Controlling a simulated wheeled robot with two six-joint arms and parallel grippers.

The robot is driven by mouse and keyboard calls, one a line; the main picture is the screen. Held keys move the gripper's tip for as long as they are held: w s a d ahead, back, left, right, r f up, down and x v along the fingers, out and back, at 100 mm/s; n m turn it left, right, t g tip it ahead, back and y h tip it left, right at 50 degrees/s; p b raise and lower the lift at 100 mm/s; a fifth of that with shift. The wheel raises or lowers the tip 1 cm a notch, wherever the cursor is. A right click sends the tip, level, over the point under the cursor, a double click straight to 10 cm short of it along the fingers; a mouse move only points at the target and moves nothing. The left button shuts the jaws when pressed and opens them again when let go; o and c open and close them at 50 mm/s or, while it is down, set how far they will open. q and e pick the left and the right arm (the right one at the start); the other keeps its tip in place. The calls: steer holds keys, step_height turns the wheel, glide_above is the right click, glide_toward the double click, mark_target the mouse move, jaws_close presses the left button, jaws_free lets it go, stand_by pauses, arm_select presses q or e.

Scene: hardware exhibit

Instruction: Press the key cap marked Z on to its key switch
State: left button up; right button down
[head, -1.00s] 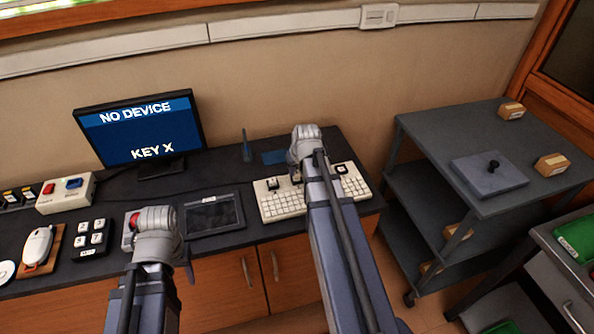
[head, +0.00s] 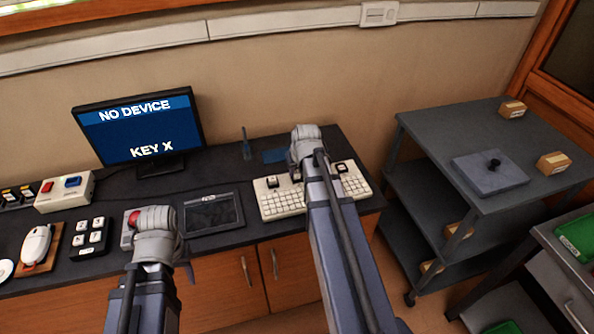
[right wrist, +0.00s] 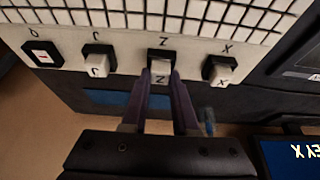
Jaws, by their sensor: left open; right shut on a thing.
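The white key cap marked Z (right wrist: 160,77) is between the two dark fingers of my right gripper (right wrist: 159,84) in the right wrist view. It is right at the black key switch (right wrist: 161,56) under the printed letter Z on the keyboard. I cannot tell whether the cap is seated on the switch. In the head view my right gripper (head: 297,176) is over the keyboard (head: 283,204); its wrist hides the fingertips and the cap. My left gripper (head: 153,222) hangs over the desk's front left, away from the keyboard, and is open.
Black switch positions (right wrist: 217,68) flank the Z one closely. A dark holder with several white caps (head: 90,238) stands on the left. A dark tablet-like pad (head: 213,213) lies left of the keyboard. The monitor (head: 140,127) reads "NO DEVICE" and "KEY X". A grey cart (head: 440,140) stands right.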

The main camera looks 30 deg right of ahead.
steer(key=shift+c, duration=0.6)
jaws_free()
steer(key=shift+r+p, duration=3.55)
steer(key=s+a+n+g, duration=0.1)
steer(key=s+a, duration=0.4)
steer(key=a, duration=0.5)
steer(key=s+a+f+n+g, duration=0.1)
steer(key=s+a+n+g, duration=0.1)
steer(key=s+a, duration=0.4)
steer(key=s+a+n+g, duration=0.1)
steer(key=s+a+n, duration=0.2)
steer(key=a, duration=1.1)
steer(key=shift+s+a+f+g, duration=0.25)
steer(key=shift+s+f+g, duration=0.15)
steer(key=shift+s, duration=0.85)
steer(key=shift+c, duration=0.2)
